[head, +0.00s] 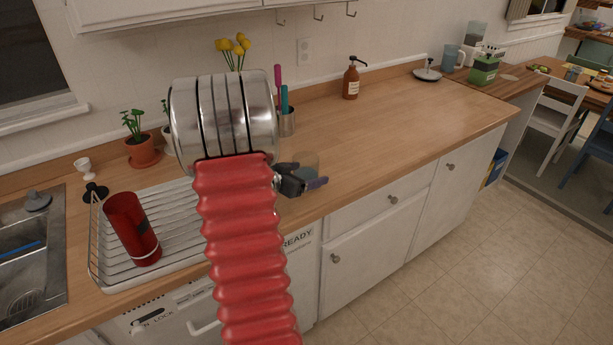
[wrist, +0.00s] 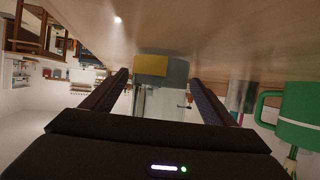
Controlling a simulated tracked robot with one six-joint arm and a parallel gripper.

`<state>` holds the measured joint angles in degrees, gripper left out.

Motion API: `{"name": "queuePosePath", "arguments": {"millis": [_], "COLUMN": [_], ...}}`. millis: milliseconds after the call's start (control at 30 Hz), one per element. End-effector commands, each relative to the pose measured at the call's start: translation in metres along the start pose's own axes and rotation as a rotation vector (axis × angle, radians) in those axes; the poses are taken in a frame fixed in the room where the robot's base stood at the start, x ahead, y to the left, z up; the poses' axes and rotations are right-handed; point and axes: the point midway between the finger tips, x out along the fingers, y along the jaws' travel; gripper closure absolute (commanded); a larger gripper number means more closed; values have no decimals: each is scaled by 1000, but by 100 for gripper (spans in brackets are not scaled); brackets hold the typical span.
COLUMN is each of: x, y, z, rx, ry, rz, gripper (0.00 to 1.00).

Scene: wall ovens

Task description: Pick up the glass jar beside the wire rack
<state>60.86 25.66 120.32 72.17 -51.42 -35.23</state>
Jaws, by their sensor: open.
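A clear glass jar (head: 308,162) stands on the counter to the right of the wire rack (head: 95,245). My gripper (head: 304,178) is at the jar's near side in the head view, low over the counter's front edge, and covers part of the jar. Whether it touches the jar is unclear. In the wrist view the two dark fingers of my gripper (wrist: 158,78) are spread apart. A yellow block-like shape and a greyish shape show between them; I cannot make out the jar for sure there.
A red cup (head: 132,230) leans in the rack. The sink (head: 30,265) is at the left. A brown pump bottle (head: 351,80) and a metal holder with pens (head: 287,122) stand towards the wall. A green mug (wrist: 292,118) is at the right of the wrist view. The counter's right part is mostly clear.

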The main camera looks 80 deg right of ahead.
Motion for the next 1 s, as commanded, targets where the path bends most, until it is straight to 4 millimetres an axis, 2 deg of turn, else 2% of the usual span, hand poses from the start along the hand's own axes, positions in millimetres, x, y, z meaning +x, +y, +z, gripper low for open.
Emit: {"name": "queuePosePath", "arguments": {"millis": [467,1000], "x": [0,0], "y": [1,1], "z": [0,0], "rx": [1,1], "ry": [0,0], "rz": [2,3], "gripper": [21,59]}}
